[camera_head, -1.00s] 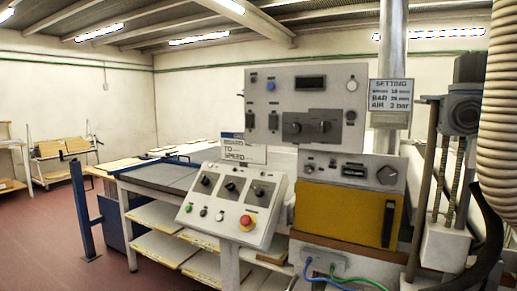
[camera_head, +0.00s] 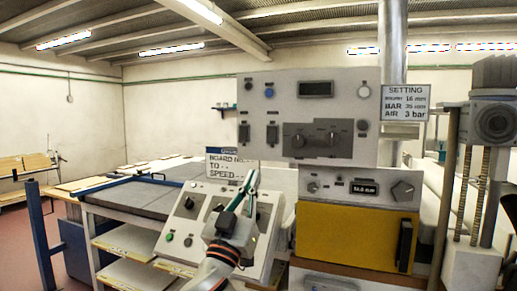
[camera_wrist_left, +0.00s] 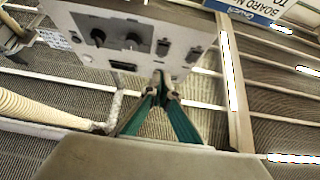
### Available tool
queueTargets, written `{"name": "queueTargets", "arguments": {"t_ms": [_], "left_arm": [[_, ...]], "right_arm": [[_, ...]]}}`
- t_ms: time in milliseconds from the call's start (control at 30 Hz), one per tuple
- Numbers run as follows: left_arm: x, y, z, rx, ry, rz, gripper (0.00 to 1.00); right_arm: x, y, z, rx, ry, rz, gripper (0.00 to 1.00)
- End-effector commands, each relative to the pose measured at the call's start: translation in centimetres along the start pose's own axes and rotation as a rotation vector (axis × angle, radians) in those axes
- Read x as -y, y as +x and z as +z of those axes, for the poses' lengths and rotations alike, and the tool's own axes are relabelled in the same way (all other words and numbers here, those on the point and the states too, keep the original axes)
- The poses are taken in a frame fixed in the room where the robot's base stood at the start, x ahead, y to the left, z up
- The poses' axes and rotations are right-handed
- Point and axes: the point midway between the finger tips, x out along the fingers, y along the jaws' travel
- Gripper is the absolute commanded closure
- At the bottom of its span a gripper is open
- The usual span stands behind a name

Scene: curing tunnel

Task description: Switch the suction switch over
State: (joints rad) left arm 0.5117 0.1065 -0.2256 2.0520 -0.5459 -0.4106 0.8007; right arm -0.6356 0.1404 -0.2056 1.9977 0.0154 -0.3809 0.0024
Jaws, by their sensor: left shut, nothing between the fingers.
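My left gripper (camera_head: 250,182) is shut and empty, with green fingers pointing up in front of the sloped console (camera_head: 178,232). Its fingertips also show in the left wrist view (camera_wrist_left: 160,76), pointing toward the grey upper panel (camera_wrist_left: 147,53). That panel (camera_head: 345,108) carries two dark switches, one on the left (camera_head: 245,134) and one beside it (camera_head: 272,134), and two dark knobs on a plate (camera_head: 315,140). I cannot read which is the suction switch. In the head view the fingertips are below the two dark switches. My right gripper is not in view.
A setting sign (camera_head: 405,103) hangs right of the panel. A lower grey unit (camera_head: 335,187) sits above a yellow box (camera_head: 345,237). A board sign (camera_head: 222,165) stands behind my left gripper. A worktable (camera_head: 130,200) is to the left.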

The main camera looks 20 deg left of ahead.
Motion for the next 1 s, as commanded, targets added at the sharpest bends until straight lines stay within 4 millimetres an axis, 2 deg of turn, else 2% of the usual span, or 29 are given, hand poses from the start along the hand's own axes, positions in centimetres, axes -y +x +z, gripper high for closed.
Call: {"name": "queueTargets", "arguments": {"t_ms": [167,567,767,1000], "left_arm": [[0.0,0.5,-1.1,-0.023,-0.004,-0.002,1.0],[0.0,0.9,-1.2,-0.024,-0.004,-0.002,1.0],[0.0,3.5,-1.4,-0.026,-0.002,-0.002,1.0],[0.1,8.3,-1.5,-0.025,-0.001,-0.002,1.0]], "right_arm": [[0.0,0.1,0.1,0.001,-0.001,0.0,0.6],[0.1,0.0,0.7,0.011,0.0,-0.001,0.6],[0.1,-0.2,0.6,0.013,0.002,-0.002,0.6],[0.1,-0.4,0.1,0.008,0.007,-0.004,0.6]]}}
